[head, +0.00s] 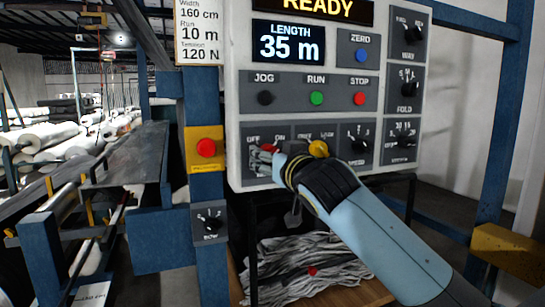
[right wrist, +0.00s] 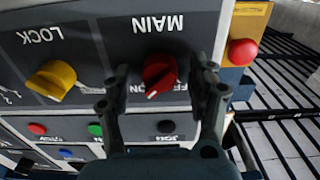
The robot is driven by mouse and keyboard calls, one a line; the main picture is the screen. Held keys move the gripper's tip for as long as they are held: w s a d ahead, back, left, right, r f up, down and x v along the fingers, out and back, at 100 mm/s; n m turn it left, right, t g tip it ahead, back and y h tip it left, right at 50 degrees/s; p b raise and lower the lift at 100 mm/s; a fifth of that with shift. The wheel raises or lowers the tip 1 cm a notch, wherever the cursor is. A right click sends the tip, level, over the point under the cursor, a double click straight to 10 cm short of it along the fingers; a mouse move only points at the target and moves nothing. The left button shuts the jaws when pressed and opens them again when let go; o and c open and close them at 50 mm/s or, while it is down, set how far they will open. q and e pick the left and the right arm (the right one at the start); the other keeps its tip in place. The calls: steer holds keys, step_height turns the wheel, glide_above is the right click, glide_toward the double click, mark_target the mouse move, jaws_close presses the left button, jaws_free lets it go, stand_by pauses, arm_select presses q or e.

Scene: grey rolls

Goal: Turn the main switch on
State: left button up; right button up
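The right wrist view shows the panel upside down, with the red knob (right wrist: 160,72) clear. Its white pointer mark leans toward the partly covered ON label, away from the OFF label. My right gripper (head: 266,158) is at the panel's lower left. Its fingers are apart on either side of the knob in the wrist view (right wrist: 160,95), with gaps between them and the knob. My left gripper is not in view.
A yellow LOCK knob (right wrist: 52,80) sits beside the main switch. A red button on a yellow plate (head: 206,148) is left of the panel. JOG, RUN and STOP buttons (head: 316,98) sit above. The display reads READY. A crumpled grey heap (head: 310,270) lies below.

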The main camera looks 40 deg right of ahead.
steer(key=shift+r, duration=0.1)
steer(key=v, duration=1.2)
